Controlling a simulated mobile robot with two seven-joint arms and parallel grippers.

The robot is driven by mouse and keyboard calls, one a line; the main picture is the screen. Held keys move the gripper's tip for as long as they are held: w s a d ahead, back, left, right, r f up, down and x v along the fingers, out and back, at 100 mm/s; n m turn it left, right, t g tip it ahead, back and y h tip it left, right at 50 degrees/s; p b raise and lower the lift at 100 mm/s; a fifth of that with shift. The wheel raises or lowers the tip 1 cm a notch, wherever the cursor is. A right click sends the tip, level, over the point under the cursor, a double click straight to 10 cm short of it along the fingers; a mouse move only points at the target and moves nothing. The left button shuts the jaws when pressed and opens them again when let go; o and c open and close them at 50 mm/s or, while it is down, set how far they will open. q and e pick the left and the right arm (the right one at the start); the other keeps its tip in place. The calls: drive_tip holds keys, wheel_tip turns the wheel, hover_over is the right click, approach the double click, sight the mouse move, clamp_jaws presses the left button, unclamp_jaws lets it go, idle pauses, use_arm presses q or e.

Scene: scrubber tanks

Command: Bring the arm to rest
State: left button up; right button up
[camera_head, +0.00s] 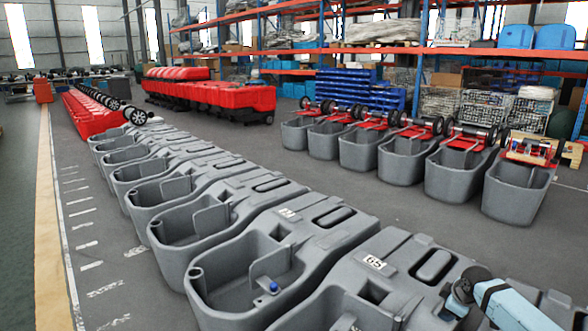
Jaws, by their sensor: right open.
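My right arm (512,306), light blue with a grey joint, comes in at the bottom right corner. Its gripper (460,300) is small in view, over the nearest grey tank (412,262), which bears a white label with "65" on it. The gripper is open, and I see nothing held in it. I cannot tell whether it touches the tank. My left gripper is not in view.
A row of grey tanks (318,222) runs from the foreground to the far left, with a small blue part (273,287) in one. More grey tanks (402,160) stand at right below shelving (380,50). Red units (210,97) stand behind. Floor (130,285) at left is clear.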

drive_tip(key=s+a+f+t+y, duration=0.2)
drive_tip(key=s+a+t+y, duration=0.25)
drive_tip(key=s+a, duration=1.45)
drive_tip(key=s+a+r+m+t+y, duration=0.1)
drive_tip(key=s+a+r+t+y, duration=0.2)
drive_tip(key=s+r, duration=0.7)
drive_tip(key=s+a+r+t+y, duration=0.25)
drive_tip(key=s+a+r, duration=0.45)
drive_tip(key=s, duration=0.5)
drive_tip(key=w+a+r+m+t+h, duration=0.2)
drive_tip(key=w+a+r+m+t, duration=0.1)
drive_tip(key=r+m, duration=0.3)
use_arm(q)
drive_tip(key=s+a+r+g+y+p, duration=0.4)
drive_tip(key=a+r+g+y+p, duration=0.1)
drive_tip(key=p, duration=3.1)
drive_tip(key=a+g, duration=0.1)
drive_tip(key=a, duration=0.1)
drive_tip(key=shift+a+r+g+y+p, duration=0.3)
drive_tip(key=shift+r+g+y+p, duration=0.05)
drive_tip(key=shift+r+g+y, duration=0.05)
use_arm(e)
drive_tip(key=s+d+r+g+h, duration=0.3)
drive_tip(key=d+r+g+h, duration=0.2)
drive_tip(key=d, duration=0.3)
drive_tip(key=shift+s+r+g, duration=0.35)
drive_tip(key=shift+r+g, duration=0.05)
drive_tip(key=shift+g, duration=0.4)
